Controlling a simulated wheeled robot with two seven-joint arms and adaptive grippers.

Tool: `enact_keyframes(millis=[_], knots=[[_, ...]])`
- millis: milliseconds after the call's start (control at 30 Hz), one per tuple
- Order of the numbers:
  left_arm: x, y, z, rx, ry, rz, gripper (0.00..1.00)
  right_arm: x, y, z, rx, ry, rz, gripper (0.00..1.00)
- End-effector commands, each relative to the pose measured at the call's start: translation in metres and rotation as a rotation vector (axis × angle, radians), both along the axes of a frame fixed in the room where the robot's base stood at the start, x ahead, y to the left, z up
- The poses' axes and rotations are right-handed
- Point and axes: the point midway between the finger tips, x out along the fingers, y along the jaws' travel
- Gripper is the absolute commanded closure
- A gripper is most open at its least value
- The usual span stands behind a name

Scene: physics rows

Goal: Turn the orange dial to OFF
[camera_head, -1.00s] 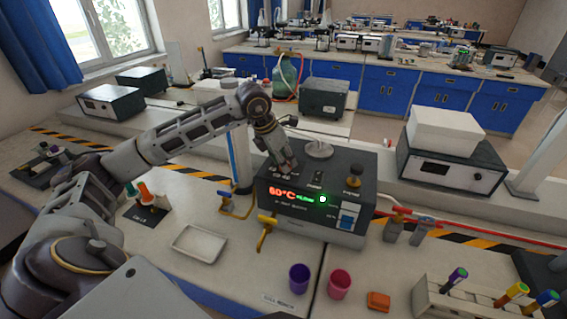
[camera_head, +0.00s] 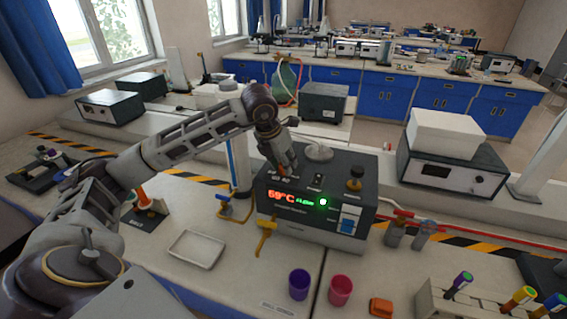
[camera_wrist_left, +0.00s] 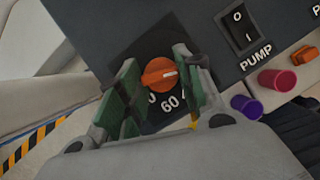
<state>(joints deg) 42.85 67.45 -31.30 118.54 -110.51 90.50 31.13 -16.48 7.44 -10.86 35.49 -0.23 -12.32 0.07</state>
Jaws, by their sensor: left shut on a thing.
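The orange dial (camera_wrist_left: 158,73) sits on the dark top panel of the bath unit (camera_head: 335,173). Its white pointer mark faces right in the left wrist view. Part of a white scale, with 60 readable, shows below the dial; the OFF mark is hidden or out of view. My left gripper (camera_wrist_left: 157,68) is shut on the dial, with one green-padded finger on each side. In the head view the left gripper (camera_head: 285,171) reaches down onto the unit's top left and hides the dial. The red display (camera_head: 282,196) reads 59°C. My right gripper is not in view.
A PUMP switch (camera_wrist_left: 239,27) lies right of the dial. Purple (camera_head: 299,284) and pink (camera_head: 340,290) cups and a white tray (camera_head: 197,249) are in front.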

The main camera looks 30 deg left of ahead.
Motion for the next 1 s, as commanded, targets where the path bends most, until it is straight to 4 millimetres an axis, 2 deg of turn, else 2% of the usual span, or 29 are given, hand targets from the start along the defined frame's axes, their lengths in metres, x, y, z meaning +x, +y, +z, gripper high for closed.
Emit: enact_keyframes(millis=[133, 167, 300, 467, 600, 733, 1000], knots=[[0.000, 0.000, 0.000, 0.000, 0.000, 0.001, 0.88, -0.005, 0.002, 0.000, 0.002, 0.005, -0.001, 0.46], [0.000, 0.000, 0.000, 0.000, 0.000, 0.001, 0.61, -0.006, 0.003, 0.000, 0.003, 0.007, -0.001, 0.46], [0.000, 0.000, 0.000, 0.000, 0.000, 0.000, 0.43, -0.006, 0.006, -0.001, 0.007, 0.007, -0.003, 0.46], [0.000, 0.000, 0.000, 0.000, 0.000, 0.000, 0.43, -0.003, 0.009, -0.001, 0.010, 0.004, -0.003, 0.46], [0.000, 0.000, 0.000, 0.000, 0.000, -0.001, 0.43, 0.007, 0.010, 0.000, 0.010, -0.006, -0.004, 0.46], [-0.001, 0.000, 0.003, 0.000, -0.001, -0.001, 0.43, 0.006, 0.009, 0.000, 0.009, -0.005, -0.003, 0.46], [-0.008, 0.002, 0.022, 0.001, -0.002, 0.000, 0.43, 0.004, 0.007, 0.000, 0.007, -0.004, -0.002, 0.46]])
